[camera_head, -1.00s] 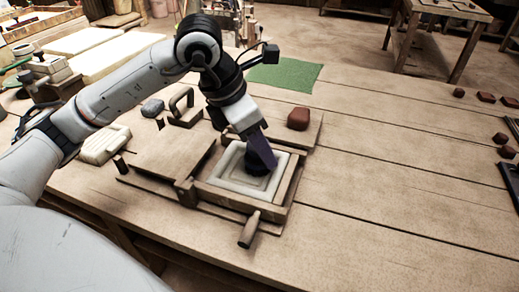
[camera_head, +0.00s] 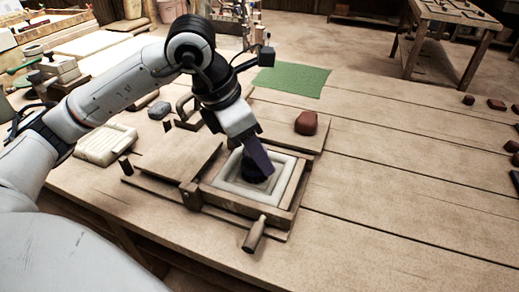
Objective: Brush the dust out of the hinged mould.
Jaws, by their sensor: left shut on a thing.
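The hinged mould (camera_head: 272,211) lies open on the wooden table, a wooden frame around a pale square plaster recess (camera_head: 229,184). Its wooden lid (camera_head: 178,150) lies folded back flat to the left, and a wooden handle (camera_head: 254,235) sticks out at the front. My left gripper (camera_head: 258,158) comes down over the recess, shut on a dark round brush (camera_head: 254,168). The brush's bristle end is down in the recess and appears to touch its floor. The gripper hides part of the recess. My right gripper is not in view.
A reddish-brown clay lump (camera_head: 306,123) sits on the board just behind the mould. A green cloth (camera_head: 291,80) lies at the back. A pale plaster block (camera_head: 105,145) and a grey stone (camera_head: 159,110) lie left. Several clay lumps (camera_head: 496,104) are far right. The table's right side is mostly clear.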

